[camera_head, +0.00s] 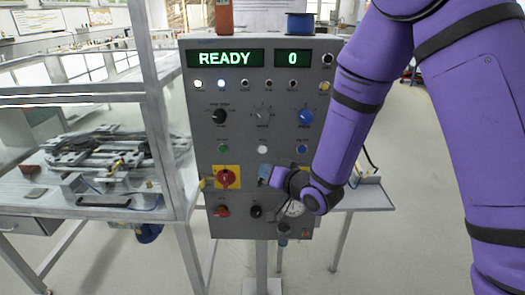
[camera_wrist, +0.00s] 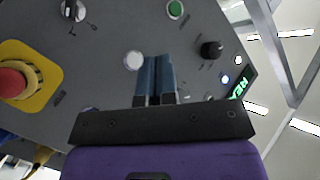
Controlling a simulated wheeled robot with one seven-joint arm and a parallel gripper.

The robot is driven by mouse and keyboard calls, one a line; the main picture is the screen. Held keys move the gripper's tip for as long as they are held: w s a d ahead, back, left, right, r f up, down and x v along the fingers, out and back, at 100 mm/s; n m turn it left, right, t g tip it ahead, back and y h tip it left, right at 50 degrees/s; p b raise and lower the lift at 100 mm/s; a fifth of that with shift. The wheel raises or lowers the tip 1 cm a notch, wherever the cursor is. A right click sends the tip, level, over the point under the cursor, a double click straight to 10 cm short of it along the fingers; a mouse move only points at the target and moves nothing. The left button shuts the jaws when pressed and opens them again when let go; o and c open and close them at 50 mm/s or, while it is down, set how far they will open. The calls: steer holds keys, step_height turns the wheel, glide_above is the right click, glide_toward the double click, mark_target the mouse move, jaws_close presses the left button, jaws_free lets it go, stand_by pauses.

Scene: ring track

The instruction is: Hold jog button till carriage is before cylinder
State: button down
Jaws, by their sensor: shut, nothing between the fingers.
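The grey control panel (camera_head: 240,130) shows "READY" and "0" on its displays. My gripper (camera_head: 266,174) is in front of its lower middle, fingers shut and empty. In the wrist view the closed fingertips (camera_wrist: 155,60) are beside a pale round button (camera_wrist: 133,60), apart from its middle in the picture. I cannot tell whether they touch the panel. No label on the buttons is readable, so I cannot tell which is the jog button. The ring track (camera_head: 95,150) lies on the bench at left. Its carriage and cylinder are too small to tell apart.
A red emergency stop on a yellow plate (camera_wrist: 30,80) is at the wrist view's left edge. A green button (camera_wrist: 175,8) and a black knob (camera_wrist: 211,48) are nearby. A metal frame post (camera_head: 160,110) stands between the track and the panel.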

mark_target(263, 149)
steer(key=shift+s+a+f+y, duration=0.3)
steer(key=shift+a+f+y, duration=0.1)
steer(key=shift+a+f, duration=0.15)
steer(key=shift+w, duration=0.1)
steer(key=shift+w+d, duration=0.2)
steer(key=shift+w, duration=4.15)
steer(key=shift+w, duration=0.15)
steer(key=shift+w, duration=0.25)
steer(key=shift+w, duration=0.4)
stand_by(1.5)
steer(key=shift+s, duration=0.8)
